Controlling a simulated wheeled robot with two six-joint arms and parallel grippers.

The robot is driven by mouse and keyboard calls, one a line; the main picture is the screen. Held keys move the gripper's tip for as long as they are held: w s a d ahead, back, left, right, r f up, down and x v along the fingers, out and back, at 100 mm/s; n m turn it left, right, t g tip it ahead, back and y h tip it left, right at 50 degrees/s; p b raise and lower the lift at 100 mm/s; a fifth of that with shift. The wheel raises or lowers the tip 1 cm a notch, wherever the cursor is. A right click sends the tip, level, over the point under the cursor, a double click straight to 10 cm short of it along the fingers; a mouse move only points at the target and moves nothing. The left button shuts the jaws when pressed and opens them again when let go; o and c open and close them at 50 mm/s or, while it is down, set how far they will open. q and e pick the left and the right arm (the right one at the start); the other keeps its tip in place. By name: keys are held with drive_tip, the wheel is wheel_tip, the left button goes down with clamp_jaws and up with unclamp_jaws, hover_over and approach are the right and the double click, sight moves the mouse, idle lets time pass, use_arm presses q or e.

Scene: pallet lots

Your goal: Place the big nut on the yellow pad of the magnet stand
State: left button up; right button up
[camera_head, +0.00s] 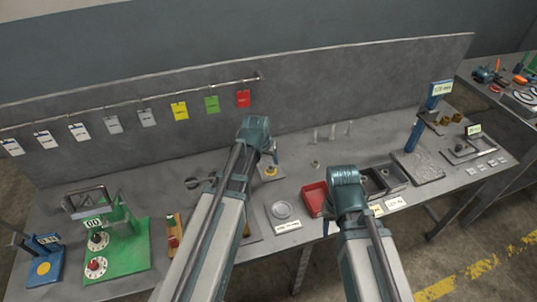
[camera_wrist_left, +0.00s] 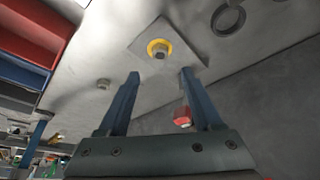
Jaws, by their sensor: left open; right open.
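A dark grey nut (camera_wrist_left: 160,52) sits on a round yellow pad (camera_wrist_left: 149,45) on a square grey plate (camera_wrist_left: 190,50), which looks like the magnet stand's base. In the head view the yellow pad (camera_head: 270,172) shows just below my left gripper (camera_head: 270,153). In the left wrist view my left gripper (camera_wrist_left: 160,75) is open and empty, its fingertips apart on either side of the nut's direction. A red-ended part (camera_wrist_left: 182,116) shows by one finger. A smaller nut-like piece (camera_wrist_left: 103,84) lies apart on the bench. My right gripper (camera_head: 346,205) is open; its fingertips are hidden.
A red bin (camera_head: 314,198) and dark bins stand close to my right gripper. A green stand with dials (camera_head: 118,245) is at left. A grey back panel (camera_head: 340,90) rises behind the bench.

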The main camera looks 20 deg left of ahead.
use_arm(q)
drive_tip(key=s+d+m+g+y+p, duration=0.1)
drive_tip(key=s+d+g, duration=0.1)
drive_tip(key=s+d, duration=0.5)
drive_tip(key=s+d+r+m+g+p, duration=0.1)
drive_tip(key=s+d+m+g, duration=0.1)
drive_tip(key=s+d, duration=0.5)
drive_tip(key=s+g, duration=0.1)
drive_tip(key=s, duration=0.5)
drive_tip(key=shift+s+r+y, duration=0.2)
drive_tip(key=shift+r+y, duration=0.1)
drive_tip(key=shift+y, duration=0.1)
use_arm(e)
wheel_tip(320, 180, up, 3)
drive_tip(key=shift+r, duration=0.1)
